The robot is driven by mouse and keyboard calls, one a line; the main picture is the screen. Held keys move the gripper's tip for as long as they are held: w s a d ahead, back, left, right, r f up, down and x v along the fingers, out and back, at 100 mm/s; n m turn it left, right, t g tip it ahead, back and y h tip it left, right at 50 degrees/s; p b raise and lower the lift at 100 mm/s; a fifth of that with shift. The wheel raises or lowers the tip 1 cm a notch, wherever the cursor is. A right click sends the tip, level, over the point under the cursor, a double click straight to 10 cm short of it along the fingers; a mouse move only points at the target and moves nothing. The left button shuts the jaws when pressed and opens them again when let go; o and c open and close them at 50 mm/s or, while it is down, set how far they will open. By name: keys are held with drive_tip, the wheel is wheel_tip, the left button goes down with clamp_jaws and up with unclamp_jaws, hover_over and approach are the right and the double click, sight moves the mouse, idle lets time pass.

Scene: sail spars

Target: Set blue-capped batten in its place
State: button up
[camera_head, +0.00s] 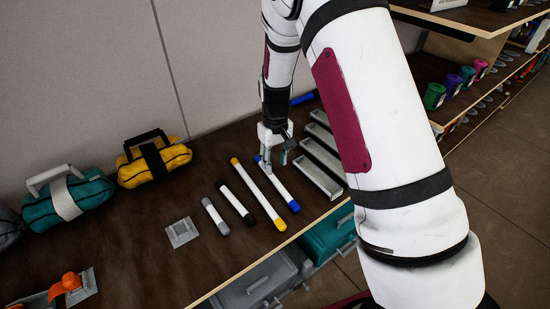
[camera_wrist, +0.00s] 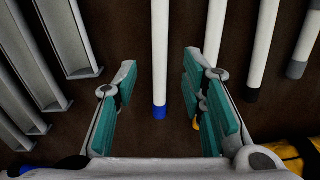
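The blue-capped batten (camera_head: 280,188) is a white rod with blue ends. It lies on the dark brown bench, rightmost of a row of loose battens. In the wrist view the batten (camera_wrist: 160,45) runs straight away from the camera, its blue end (camera_wrist: 160,112) toward me. My gripper (camera_head: 271,160) is over the batten's far end, pointing down. In the wrist view my gripper (camera_wrist: 160,75) is open, teal pads on both sides of the batten and apart from it. Several grey trough-like holders (camera_head: 322,178) stand to the right; they show at left in the wrist view (camera_wrist: 68,38).
A yellow-capped batten (camera_head: 258,193) lies close to the left, then a black-capped (camera_head: 236,201) and a grey-capped one (camera_head: 215,215). A square grey plate (camera_head: 182,232), a yellow bag (camera_head: 154,165) and a teal bag (camera_head: 68,200) are further left. A blue item (camera_head: 302,99) lies behind.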

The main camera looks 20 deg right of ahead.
sight(275, 179)
wheel_tip(275, 179, down, 7)
drive_tip(key=shift+r+b, duration=0.15)
drive_tip(key=shift+b, duration=0.9)
drive_tip(key=shift+f, duration=0.25)
drive_tip(key=shift+c, duration=0.6)
drive_tip(key=shift+r, duration=0.15)
clamp_jaws()
